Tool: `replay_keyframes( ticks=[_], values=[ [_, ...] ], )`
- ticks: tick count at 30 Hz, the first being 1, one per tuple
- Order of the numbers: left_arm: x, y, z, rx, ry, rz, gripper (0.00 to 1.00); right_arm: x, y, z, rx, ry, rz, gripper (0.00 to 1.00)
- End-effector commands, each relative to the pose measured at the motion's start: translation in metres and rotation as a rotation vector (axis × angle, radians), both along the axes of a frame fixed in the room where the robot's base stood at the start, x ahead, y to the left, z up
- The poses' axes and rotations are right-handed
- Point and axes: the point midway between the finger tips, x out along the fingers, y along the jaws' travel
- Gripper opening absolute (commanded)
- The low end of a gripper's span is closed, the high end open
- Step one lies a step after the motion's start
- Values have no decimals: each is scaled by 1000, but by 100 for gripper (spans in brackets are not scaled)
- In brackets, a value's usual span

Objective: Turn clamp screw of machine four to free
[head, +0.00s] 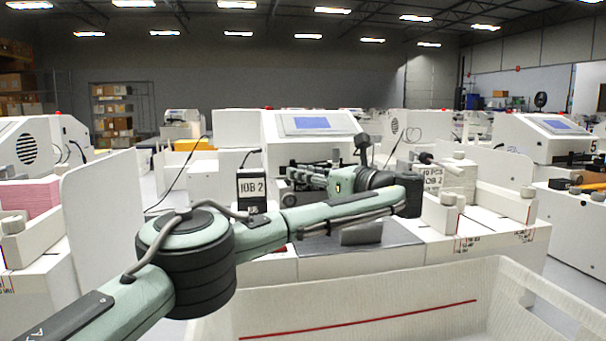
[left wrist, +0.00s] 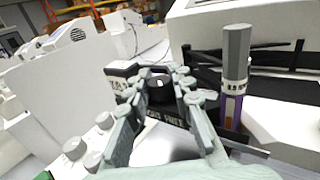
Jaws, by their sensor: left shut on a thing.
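The white plotter (head: 270,128) with a blue screen stands in front of me. My left gripper (head: 296,174) reaches in from the right side of its carriage, pointing left. In the left wrist view my left gripper (left wrist: 160,92) is shut on the clamp screw (left wrist: 160,86), a dark round knob between the fingertips. A label (left wrist: 166,118) with lettering that seems to end in "FREE" sits just below the knob. A pen (left wrist: 235,75) with a grey top and purple band stands upright beside the fingers. The fingers partly hide the screw. My right gripper is not in view.
A white bin (head: 370,305) lies in front, below my arm. A white upright panel (head: 103,205) is at the left.

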Motion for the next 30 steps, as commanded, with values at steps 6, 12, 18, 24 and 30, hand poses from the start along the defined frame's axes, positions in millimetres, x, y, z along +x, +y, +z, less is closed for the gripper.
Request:
replay_keyframes(
  ticks=[6,12,18,24,30],
  values=[
    [0,0,3,1,-6,58,0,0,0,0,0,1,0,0],
    [1,1,4,2,-8,81,0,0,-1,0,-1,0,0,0],
    [1,1,5,4,-9,87,0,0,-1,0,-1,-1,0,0],
    [1,2,5,4,-11,87,0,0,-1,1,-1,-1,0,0],
    [1,1,5,3,-10,87,37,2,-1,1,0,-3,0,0]
  ],
)
